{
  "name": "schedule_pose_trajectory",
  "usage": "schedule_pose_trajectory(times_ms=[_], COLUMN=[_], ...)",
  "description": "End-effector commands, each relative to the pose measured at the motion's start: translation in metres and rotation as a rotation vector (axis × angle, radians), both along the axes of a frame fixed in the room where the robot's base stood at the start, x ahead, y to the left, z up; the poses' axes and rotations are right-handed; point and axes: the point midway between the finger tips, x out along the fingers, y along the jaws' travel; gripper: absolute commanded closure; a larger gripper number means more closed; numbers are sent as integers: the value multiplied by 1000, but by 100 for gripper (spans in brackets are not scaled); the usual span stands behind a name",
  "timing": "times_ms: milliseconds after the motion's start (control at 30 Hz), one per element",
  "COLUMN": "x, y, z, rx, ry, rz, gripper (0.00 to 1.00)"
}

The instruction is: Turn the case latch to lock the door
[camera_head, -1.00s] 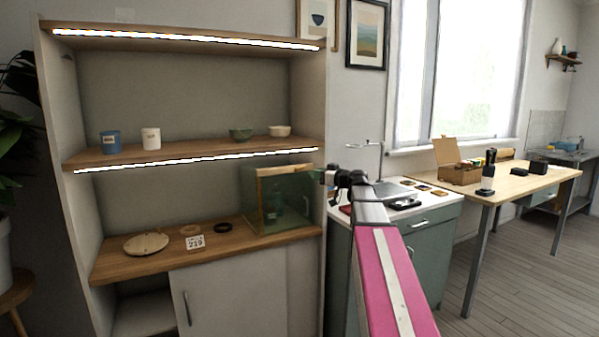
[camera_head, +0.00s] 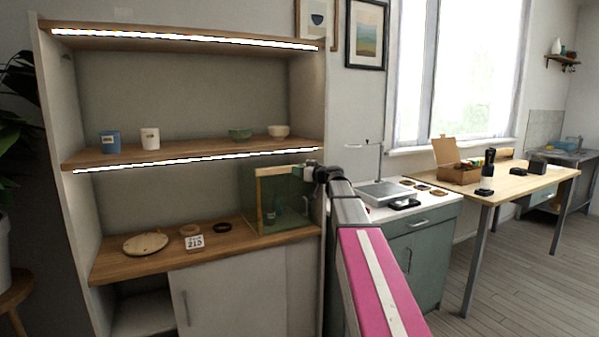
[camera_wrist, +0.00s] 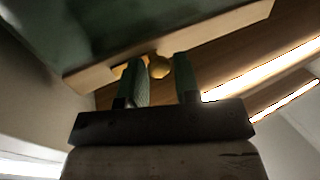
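The display case (camera_head: 259,205) has green glass and a pale wooden frame, and stands at the right end of the cabinet's lower shelf. My gripper (camera_head: 302,173) is at the case's upper right corner. In the wrist view, a round brass knob (camera_wrist: 158,67), seemingly the latch, sits by the wooden frame (camera_wrist: 225,29). My two green fingers (camera_wrist: 161,60) are apart, one on each side of the knob. I cannot tell whether they touch it. More brass shows left of the left finger. The latch is too small to make out in the head view.
A round wooden board (camera_head: 145,244), a number card (camera_head: 194,242) and two rings share the lower shelf. The cabinet's right side wall (camera_head: 309,105) is close to my gripper.

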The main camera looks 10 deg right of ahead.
Motion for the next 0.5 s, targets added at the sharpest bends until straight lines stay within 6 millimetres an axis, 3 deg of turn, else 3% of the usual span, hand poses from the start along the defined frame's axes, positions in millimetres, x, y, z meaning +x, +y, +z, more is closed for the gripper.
schedule_pose_trajectory(times_ms=[33, 100, 500], x=[0, 0, -1], y=[0, 0, 0], z=[0, 0, -1], rx=[0, 0, 52], ry=[0, 0, 18], rz=[0, 0, 2], gripper=[86, 100, 100])
